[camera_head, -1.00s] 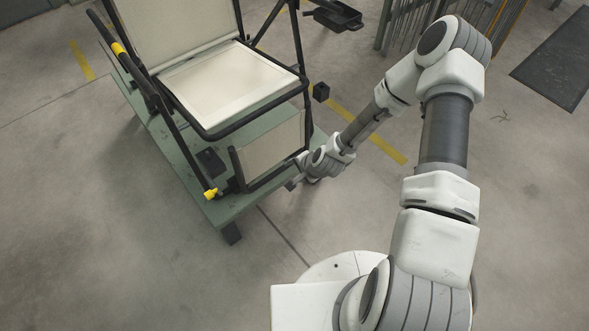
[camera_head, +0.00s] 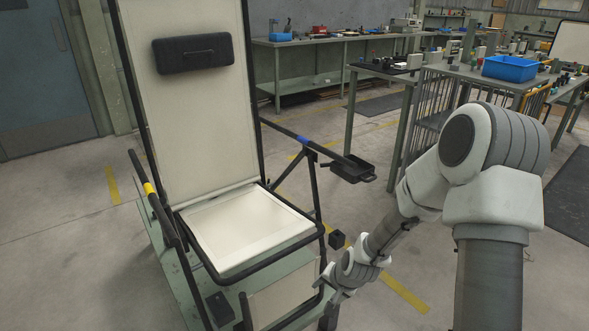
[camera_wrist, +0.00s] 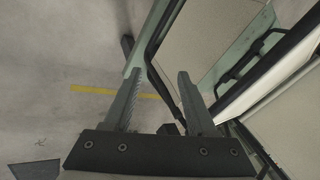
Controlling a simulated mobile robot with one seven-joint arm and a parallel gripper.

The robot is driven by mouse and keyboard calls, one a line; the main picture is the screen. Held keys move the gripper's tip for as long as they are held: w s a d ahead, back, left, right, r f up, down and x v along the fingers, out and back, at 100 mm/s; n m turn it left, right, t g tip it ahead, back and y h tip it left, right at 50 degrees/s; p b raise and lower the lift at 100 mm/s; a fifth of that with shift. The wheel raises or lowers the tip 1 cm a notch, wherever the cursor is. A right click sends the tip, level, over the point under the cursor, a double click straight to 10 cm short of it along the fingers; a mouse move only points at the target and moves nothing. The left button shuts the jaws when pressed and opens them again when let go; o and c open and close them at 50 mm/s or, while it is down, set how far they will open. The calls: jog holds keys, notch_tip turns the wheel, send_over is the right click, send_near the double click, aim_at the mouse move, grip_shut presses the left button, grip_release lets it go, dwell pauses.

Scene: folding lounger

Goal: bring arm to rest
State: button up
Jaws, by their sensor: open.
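My arm extends from the lower right of the head view, with the elbow raised and the forearm sloping down to the left. My gripper (camera_head: 322,292) is beside the right front corner of the folding lounger. In the wrist view, its two grey fingers (camera_wrist: 160,82) are spread apart with nothing held between them. The lounger has a cream seat (camera_head: 245,229), an upright backrest (camera_head: 190,120) with a black headrest pad (camera_head: 192,53), and a leg panel (camera_head: 285,298) hanging down in front. Contact between gripper and lounger cannot be told.
The lounger stands on a green platform (camera_head: 160,236). A black tray (camera_head: 353,168) sticks out at its right side. A workbench with a blue bin (camera_head: 510,68) stands behind my elbow. Open concrete floor (camera_head: 65,245) lies to the left.

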jog(key=s+d+r+n+h, duration=0.15)
jog(key=s+r, duration=0.25)
jog(key=r, duration=0.7)
jog(key=s+d+r+n+h, duration=0.1)
jog(key=s+d+r+n, duration=0.15)
jog(key=r, duration=0.75)
jog(key=s+d+r+n, duration=0.1)
jog(key=s+r, duration=0.5)
jog(key=s, duration=0.3)
jog(key=s+d+r+n, duration=0.1)
jog(key=s+r, duration=0.5)
jog(key=s, duration=0.2)
notch_tip(320, 180, up, 21)
jog(key=p, duration=2.2)
jog(key=shift+a+t, duration=0.15)
jog(key=shift+t, duration=0.25)
jog(key=shift+w+f, duration=0.1)
